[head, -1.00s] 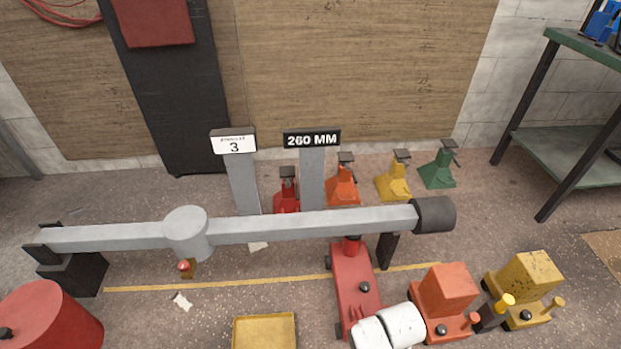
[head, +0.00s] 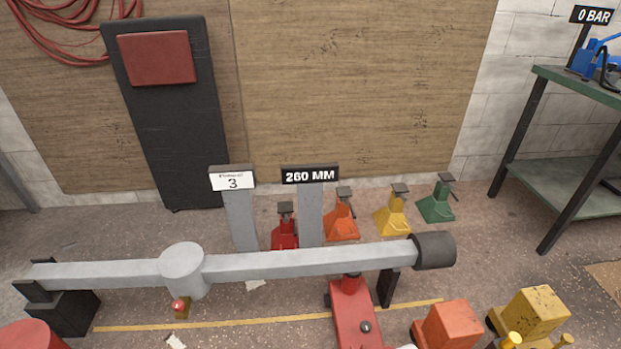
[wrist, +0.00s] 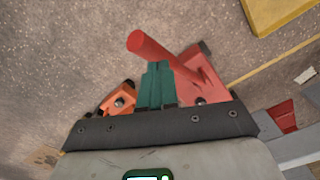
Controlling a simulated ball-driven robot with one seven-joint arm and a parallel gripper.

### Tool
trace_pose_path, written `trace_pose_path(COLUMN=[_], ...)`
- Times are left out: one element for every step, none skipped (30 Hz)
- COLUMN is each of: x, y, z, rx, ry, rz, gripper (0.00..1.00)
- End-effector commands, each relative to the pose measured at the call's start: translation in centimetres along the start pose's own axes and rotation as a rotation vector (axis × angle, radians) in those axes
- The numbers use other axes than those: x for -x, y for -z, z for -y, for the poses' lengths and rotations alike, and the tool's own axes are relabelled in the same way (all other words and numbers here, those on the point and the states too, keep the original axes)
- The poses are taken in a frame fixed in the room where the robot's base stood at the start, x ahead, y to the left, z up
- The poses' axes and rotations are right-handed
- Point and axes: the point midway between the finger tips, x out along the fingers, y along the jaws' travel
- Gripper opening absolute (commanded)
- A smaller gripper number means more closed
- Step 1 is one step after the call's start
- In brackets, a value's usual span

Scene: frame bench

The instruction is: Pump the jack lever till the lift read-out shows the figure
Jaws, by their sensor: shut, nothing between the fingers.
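The red floor jack (head: 352,312) stands under the long grey beam (head: 290,263) in the head view, its lower part cut off by the frame's bottom edge. The lift read-out (head: 310,174) behind the beam shows 260 MM. In the wrist view, the jack's red body (wrist: 188,90) lies just past my gripper (wrist: 157,68), whose green fingers are shut and empty. The red lever (wrist: 150,47) runs beside and past the fingertips; I cannot tell whether they touch it. My gripper is out of the head view.
A white sign (head: 232,180) reads 3. Orange (head: 452,325) and yellow (head: 530,312) jacks stand right of the red one. Several coloured stands line the wall, such as the green one (head: 437,205). A bench (head: 575,185) at right carries a 0 BAR sign (head: 591,15).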

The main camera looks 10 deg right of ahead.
Motion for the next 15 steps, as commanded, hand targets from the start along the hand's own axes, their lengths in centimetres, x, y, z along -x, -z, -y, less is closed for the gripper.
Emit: trace_pose_path(x=[0.0,-0.1,-0.2,-0.5,-0.7,-1.1,-1.5,-1.8,-2.2,-2.5,-2.8,-3.2,-3.5,-3.8,-4.2], y=[0.0,0.0,0.0,0.0,0.0,0.0,0.0,0.0,0.0,0.0,0.0,0.0,0.0,0.0,0.0], z=[0.0,0.0,0.0,0.0,0.0,0.0,0.0,0.0,0.0,0.0,0.0,0.0,0.0,0.0,0.0], rx=[0.0,0.0,0.0,0.0,0.0,0.0,0.0,0.0,0.0,0.0,0.0,0.0,0.0,0.0,0.0], ry=[0.0,0.0,0.0,0.0,0.0,0.0,0.0,0.0,-0.001,-0.001,-0.001,0.0,0.0,0.0,0.0], rz=[0.0,0.0,0.0,0.0,0.0,0.0,0.0,0.001,0.001,0.001,0.001,0.0,0.0,0.0,0.001], gripper=[0.0,0.0,0.0,0.0,0.0,0.0,0.0,0.0,0.0,0.0,0.0,0.0,0.0,0.0,0.0])
